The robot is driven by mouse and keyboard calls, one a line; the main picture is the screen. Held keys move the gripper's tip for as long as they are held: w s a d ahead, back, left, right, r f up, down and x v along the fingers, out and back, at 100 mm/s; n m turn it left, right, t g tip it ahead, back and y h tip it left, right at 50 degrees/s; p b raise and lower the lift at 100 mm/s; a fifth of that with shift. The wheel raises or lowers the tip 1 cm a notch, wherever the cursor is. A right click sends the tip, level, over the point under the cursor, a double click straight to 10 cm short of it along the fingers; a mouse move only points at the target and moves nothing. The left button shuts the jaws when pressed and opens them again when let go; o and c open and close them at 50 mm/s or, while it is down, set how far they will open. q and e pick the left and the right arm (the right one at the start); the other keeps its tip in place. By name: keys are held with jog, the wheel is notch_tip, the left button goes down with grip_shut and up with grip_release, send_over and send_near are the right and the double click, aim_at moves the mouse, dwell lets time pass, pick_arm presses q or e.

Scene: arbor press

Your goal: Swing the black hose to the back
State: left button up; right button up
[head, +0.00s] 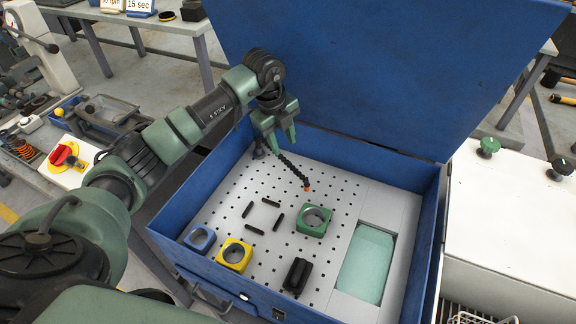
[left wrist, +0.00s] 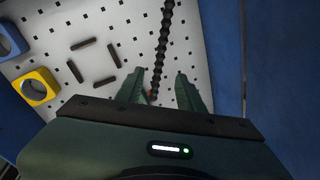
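The black segmented hose (head: 291,171) slants over the perforated plate in the blue box, from near the back left wall towards the middle, ending in an orange tip. It also shows in the left wrist view (left wrist: 164,40), running down the picture to between the fingers. My left gripper (head: 282,138) is above the back part of the box, its fingers pointing down near the hose. In the left wrist view the fingers (left wrist: 158,82) are spread, with the hose's end showing between them. I cannot tell whether they are at its height. My right gripper is not in view.
On the plate (head: 262,189) are a green block (head: 314,220), a yellow block (head: 234,255), a blue block (head: 200,238), a black block (head: 297,275) and several short black bars. A teal pad (head: 366,265) lies at the right. The raised blue lid (head: 380,70) stands behind.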

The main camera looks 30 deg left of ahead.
aim_at(288, 162)
pick_arm(q)
jog(key=f, duration=0.2)
jog(key=w+f+p, duration=0.1)
jog(key=f, duration=0.2)
jog(key=f+p, duration=0.1)
jog(key=f, duration=0.2)
jog(key=shift+w+d, duration=0.2)
jog(key=shift+d, duration=0.15)
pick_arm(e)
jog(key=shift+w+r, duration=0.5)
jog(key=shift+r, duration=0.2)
pick_arm(q)
grip_shut()
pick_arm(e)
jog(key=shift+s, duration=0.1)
